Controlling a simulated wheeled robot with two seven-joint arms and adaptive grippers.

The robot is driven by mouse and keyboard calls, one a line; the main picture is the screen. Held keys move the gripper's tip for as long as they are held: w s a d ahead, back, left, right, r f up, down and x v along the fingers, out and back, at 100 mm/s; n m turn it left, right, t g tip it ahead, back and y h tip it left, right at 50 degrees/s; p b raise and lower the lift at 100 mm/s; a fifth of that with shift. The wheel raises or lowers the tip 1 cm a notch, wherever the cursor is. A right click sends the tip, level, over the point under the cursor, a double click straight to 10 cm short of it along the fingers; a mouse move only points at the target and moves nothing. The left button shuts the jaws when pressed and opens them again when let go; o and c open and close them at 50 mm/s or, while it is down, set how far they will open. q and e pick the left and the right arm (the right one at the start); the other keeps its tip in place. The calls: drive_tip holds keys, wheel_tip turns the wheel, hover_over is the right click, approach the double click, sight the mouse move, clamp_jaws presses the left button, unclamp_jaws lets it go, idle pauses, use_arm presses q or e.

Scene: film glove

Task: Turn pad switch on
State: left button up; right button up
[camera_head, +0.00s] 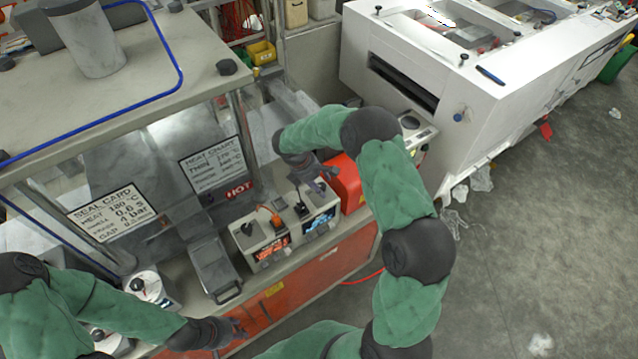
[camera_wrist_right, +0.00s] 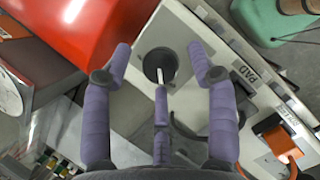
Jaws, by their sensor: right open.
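Whether any finger touches the lever I cannot tell. In the head view my right gripper (camera_head: 318,180) is over the back of the control box (camera_head: 318,222) with the blue display. My left gripper (camera_head: 236,332) is low by the bench front; its finger opening is unclear.
A red box (camera_head: 346,182) stands close to my right gripper. A white machine (camera_head: 490,90) stands at the back right.

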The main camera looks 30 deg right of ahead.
drive_tip(key=shift+f, duration=0.15)
drive_tip(key=c, duration=1.1)
drive_tip(key=m+b, duration=0.1)
drive_tip(key=m+g+b, duration=0.1)
drive_tip(key=m, duration=0.1)
drive_tip(key=shift+w+d+f+m+y, duration=0.1)
drive_tip(key=shift+d+m+y, duration=0.05)
drive_tip(key=shift+m+y, duration=0.15)
drive_tip(key=m+b, duration=0.1)
drive_tip(key=m, duration=0.1)
drive_tip(key=m+g+y, duration=0.1)
drive_tip(key=m, duration=0.1)
drive_tip(key=shift+d+m+g+b, duration=0.1)
drive_tip(key=shift+m+g+b, duration=0.2)
drive_tip(key=shift+b, duration=0.1)
drive_tip(key=m+y, duration=0.1)
drive_tip(key=m, duration=0.1)
drive_tip(key=m+y, duration=0.1)
drive_tip(key=m, duration=0.1)
drive_tip(key=shift+w+d+m+g+b, duration=0.1)
drive_tip(key=shift+d+m+g+b, duration=0.05)
drive_tip(key=shift+m+g+b, duration=0.2)
drive_tip(key=m+y, duration=0.2)
drive_tip(key=m, duration=0.3)
drive_tip(key=shift+d+b, duration=0.1)
drive_tip(key=shift+b, duration=0.2)
